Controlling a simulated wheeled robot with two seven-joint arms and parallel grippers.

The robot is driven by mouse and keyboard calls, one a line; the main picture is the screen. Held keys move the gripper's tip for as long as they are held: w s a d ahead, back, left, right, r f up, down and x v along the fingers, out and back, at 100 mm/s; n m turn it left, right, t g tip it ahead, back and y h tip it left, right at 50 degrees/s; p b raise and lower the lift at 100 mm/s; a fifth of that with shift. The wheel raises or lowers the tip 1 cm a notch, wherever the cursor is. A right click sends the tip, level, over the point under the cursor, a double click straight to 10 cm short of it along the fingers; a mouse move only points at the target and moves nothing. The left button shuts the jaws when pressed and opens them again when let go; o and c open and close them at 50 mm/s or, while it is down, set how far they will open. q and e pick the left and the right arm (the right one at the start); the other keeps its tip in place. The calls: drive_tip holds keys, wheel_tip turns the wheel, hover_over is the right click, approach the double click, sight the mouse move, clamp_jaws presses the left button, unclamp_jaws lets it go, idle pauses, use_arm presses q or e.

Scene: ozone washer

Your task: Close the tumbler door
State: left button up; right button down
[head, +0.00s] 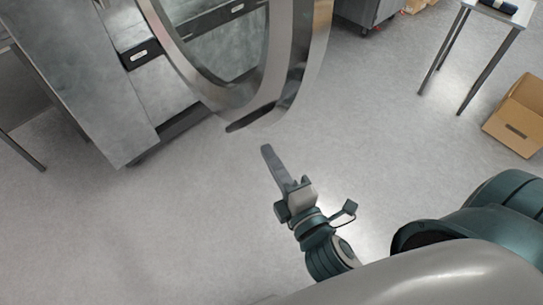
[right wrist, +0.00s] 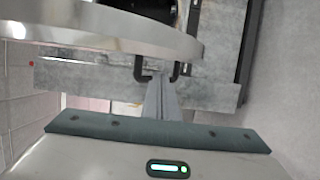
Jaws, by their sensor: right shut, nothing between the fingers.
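The tumbler door (head: 285,75) is a large round metal ring, standing open at the top of the head view. A dark slot (head: 250,118) shows on its lower rim. My right gripper (head: 267,150) is shut and empty, just below that rim in the head view, with a visible gap between them. In the right wrist view the door's curved rim (right wrist: 100,32) crosses the top, and my shut right fingers (right wrist: 161,92) point toward the area under it. Dark bracket shapes show beside the fingertips; I cannot tell what they belong to. My left gripper is not in view.
The grey metal washer body (head: 95,100) stands at the left, behind the door. A cardboard box (head: 518,115) and a small metal table (head: 490,12) are at the right. The grey floor (head: 400,140) between them and the door is clear.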

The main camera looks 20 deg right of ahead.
sight(256, 131)
drive_tip(key=w+p, duration=0.3)
drive_tip(key=w, duration=0.5)
drive_tip(key=shift+w, duration=0.2)
